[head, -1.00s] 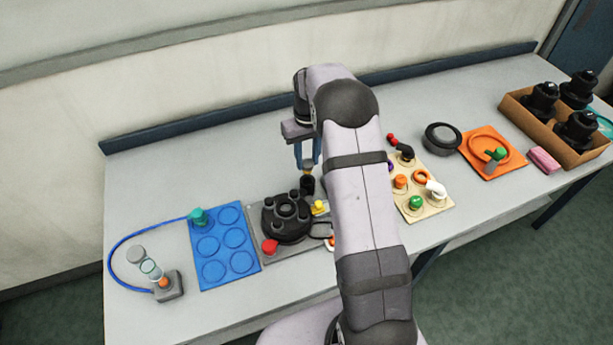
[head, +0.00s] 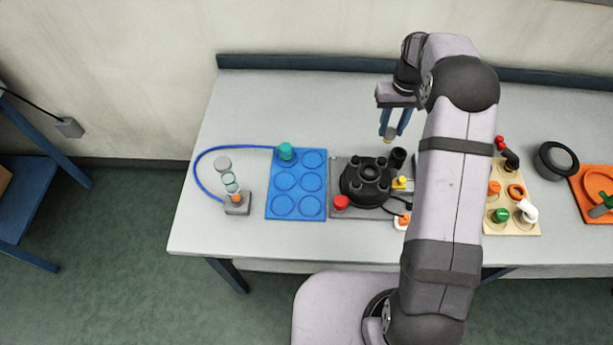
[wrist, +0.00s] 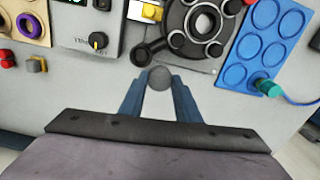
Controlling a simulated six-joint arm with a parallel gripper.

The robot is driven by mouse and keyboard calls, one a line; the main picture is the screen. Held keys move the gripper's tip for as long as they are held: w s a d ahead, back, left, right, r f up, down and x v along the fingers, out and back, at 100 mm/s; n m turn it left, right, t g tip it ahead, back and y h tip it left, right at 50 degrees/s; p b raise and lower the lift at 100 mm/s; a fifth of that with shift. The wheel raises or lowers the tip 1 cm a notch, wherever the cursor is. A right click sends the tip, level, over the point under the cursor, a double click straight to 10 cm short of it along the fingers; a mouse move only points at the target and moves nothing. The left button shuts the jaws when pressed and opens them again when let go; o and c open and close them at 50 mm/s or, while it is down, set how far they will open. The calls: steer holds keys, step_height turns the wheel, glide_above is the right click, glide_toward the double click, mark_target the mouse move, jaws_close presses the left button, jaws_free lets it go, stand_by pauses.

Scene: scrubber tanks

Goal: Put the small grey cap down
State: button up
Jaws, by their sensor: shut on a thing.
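My gripper (head: 390,138) hangs above the bench, behind the black round housing (head: 366,182). In the wrist view its two blue fingers (wrist: 159,90) are shut on the small grey cap (wrist: 158,77), a round grey disc at the fingertips. In the head view the cap is too small to make out clearly between the fingers. The black cup (head: 398,157) beside the housing is close to the fingertips. In the wrist view the cup (wrist: 140,55) lies just beyond the cap, apart from it.
A blue mat (head: 297,211) with ring outlines bears a teal fitting (head: 285,151) on a blue hose. A stand (head: 237,205) with stacked rings is at left. A beige board (head: 511,227) with coloured parts is right of my arm. The bench behind the mat is clear.

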steer(key=s+a+r+n+b, duration=0.1)
steer(key=s+a+n+b, duration=0.1)
steer(key=a, duration=0.8)
steer(key=s+a+r+n+b, duration=0.1)
steer(key=s+a+r+n, duration=0.1)
steer(key=a, duration=0.7)
steer(key=s+a+r+n+b, duration=0.1)
steer(key=s+a+n+b, duration=0.15)
steer(key=a, duration=0.75)
steer(key=s+f+n, duration=0.2)
steer(key=s+f, duration=0.2)
steer(key=s, duration=0.7)
steer(key=shift+m, duration=0.25)
steer(key=shift+w+a+f+p, duration=0.15)
steer(key=shift+f+p, duration=0.45)
steer(key=shift+f, duration=1.8)
steer(key=shift+w+a+f+p, duration=0.15)
steer(key=shift+f+p, duration=0.45)
steer(key=shift+f, duration=1.8)
steer(key=shift+f, duration=0.1)
steer(key=o, duration=1.2)
